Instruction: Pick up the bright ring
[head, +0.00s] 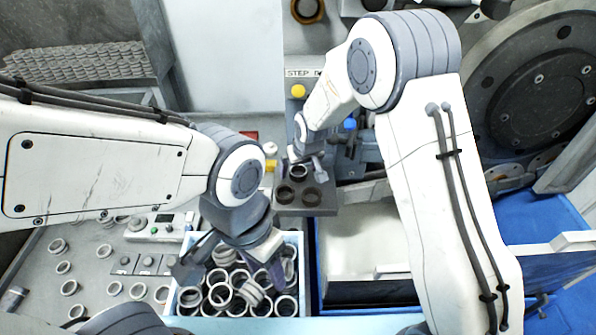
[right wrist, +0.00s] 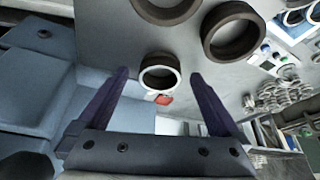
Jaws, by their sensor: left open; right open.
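The bright ring (head: 298,172) sits at the far part of a dark tray (head: 312,210) in the head view. It also shows in the right wrist view (right wrist: 160,86), bright-rimmed with a dark inside. My right gripper (head: 303,163) is open at this ring. In the right wrist view its two fingers stand on either side of the ring, with visible gaps. I cannot tell how far the ring is from the tips. My left gripper (head: 232,268) is open above a box (head: 178,300) of several metallic rings; its fingers hide part of them.
Two darker rings (head: 284,194) (head: 311,196) sit on the tray close to the bright one. Loose rings (head: 69,287) lie on the grey table at the left. A large round machine part (head: 540,85) stands at the right. A blue-edged bin (head: 365,292) lies below the tray.

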